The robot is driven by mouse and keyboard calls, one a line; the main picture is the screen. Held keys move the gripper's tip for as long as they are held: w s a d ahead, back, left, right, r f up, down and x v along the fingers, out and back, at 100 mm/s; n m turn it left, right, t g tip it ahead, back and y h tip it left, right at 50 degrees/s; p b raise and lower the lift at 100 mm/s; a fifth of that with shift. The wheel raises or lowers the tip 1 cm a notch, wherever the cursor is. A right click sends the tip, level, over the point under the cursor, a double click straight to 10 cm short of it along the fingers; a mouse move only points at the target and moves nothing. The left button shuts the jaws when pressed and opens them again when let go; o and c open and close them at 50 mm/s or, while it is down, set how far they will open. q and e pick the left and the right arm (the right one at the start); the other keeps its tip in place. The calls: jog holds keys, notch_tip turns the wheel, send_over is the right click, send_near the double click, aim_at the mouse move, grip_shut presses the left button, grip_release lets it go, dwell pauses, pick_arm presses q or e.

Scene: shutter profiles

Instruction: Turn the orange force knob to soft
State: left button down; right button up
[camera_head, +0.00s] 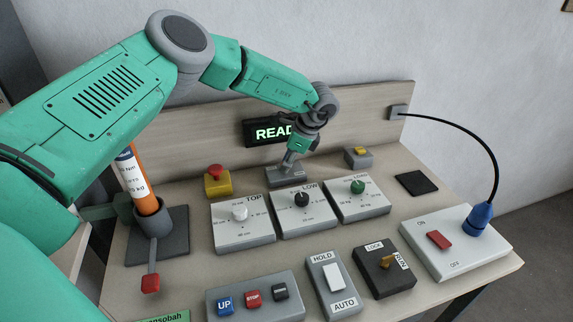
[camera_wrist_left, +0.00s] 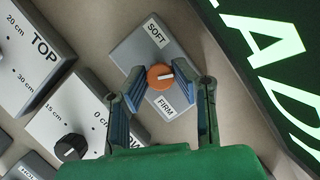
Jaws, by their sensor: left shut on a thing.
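The orange force knob (camera_wrist_left: 160,76) sits on a small grey box (camera_wrist_left: 132,48) with a SOFT label on one end and a FIRM label on the other. Its white mark points to the right in the left wrist view, at neither label. My left gripper (camera_wrist_left: 162,88) has its two blue-padded fingers on either side of the knob and is shut on it. In the head view my left gripper (camera_head: 291,160) reaches down onto the box (camera_head: 286,178) below the display, and the knob is hidden there. My right gripper is not in view.
The lit display (camera_head: 270,131) is just behind the gripper. The TOP (camera_head: 242,230), LOW (camera_head: 303,222) and LOAD (camera_head: 358,205) knob boxes stand in front. A red mushroom button (camera_head: 215,173) is to the left, a small box with a yellow top (camera_head: 358,158) to the right.

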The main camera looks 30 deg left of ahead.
pick_arm(q)
jog(key=n+g, duration=0.1)
jog(key=n, duration=0.1)
jog(key=n+h, duration=0.1)
jog(key=n, duration=0.2)
jog(key=shift+w+n+g+b, duration=0.15)
jog(key=shift+n+g+b, duration=0.15)
jog(key=shift+g, duration=0.1)
dwell(0.4)
jog(key=c, duration=1.3)
grip_release()
jog(key=shift+w+f, duration=0.15)
